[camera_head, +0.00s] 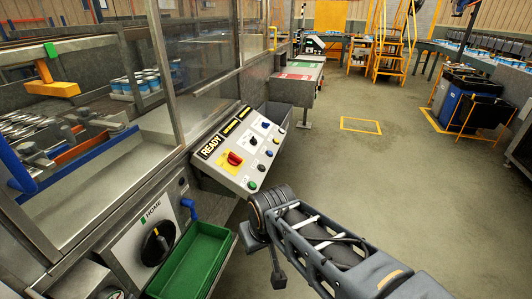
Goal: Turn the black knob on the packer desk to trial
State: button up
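A sloped grey desk (229,178) with READY on a display stands at centre left. On it are a red rotary switch on a yellow plate (235,158), a small black knob (253,141) on a white plate, and several coloured buttons. The knob's lettering is too small to read. A larger black knob (158,244) sits on a separate grey panel marked HOME at lower left. My gripper (265,250) hangs in front of the desk, apart from both knobs. Its fingers are dark and partly hidden by my arm, so its opening is unclear.
A green tray (192,262) juts out below the HOME panel, beside a blue handle (190,208). Glass guarding (205,60) on metal posts rises behind the desk. Open concrete floor lies to the right. Bins (468,98) and yellow steps (392,45) stand farther back.

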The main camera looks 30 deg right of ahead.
aim_at(254, 141)
jog(key=u, duration=0.6)
jog(key=k, duration=0.2)
jog(key=z, duration=1.65)
jog(key=i, duration=0.8)
jog(key=u, duration=0.35)
jog(key=i, duration=0.65)
jog(key=u, duration=0.9)
jog(key=i, duration=0.35)
jog(key=u, duration=0.4)
